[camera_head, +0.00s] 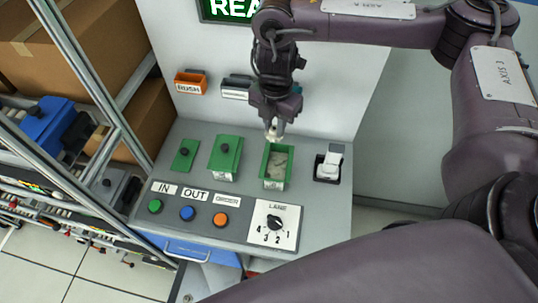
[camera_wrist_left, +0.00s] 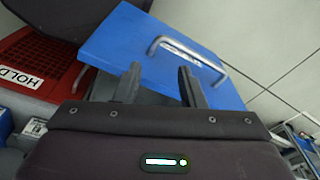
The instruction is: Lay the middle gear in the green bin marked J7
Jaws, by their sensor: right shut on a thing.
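My right gripper (camera_head: 273,133) is shut on a small pale piece (camera_head: 273,136), just above the far edge of an open green bin (camera_head: 265,165). The piece is too small to tell whether it is the middle gear. Greyish contents show inside this bin; its front label is too small to read. Left of it stands a green bin with its knobbed lid on (camera_head: 226,155). A flat green lid with a dark knob (camera_head: 185,155) is further left. My left gripper (camera_wrist_left: 160,82) is open and empty in the left wrist view, near a blue panel with a metal handle (camera_wrist_left: 170,40).
The grey console (camera_head: 330,215) carries green, blue and orange buttons, a lane dial (camera_head: 274,222) and a white switch (camera_head: 329,163). Orange (camera_head: 190,84) and grey holders are on the back wall. A red HOLD tray (camera_wrist_left: 40,65) lies beside the blue panel.

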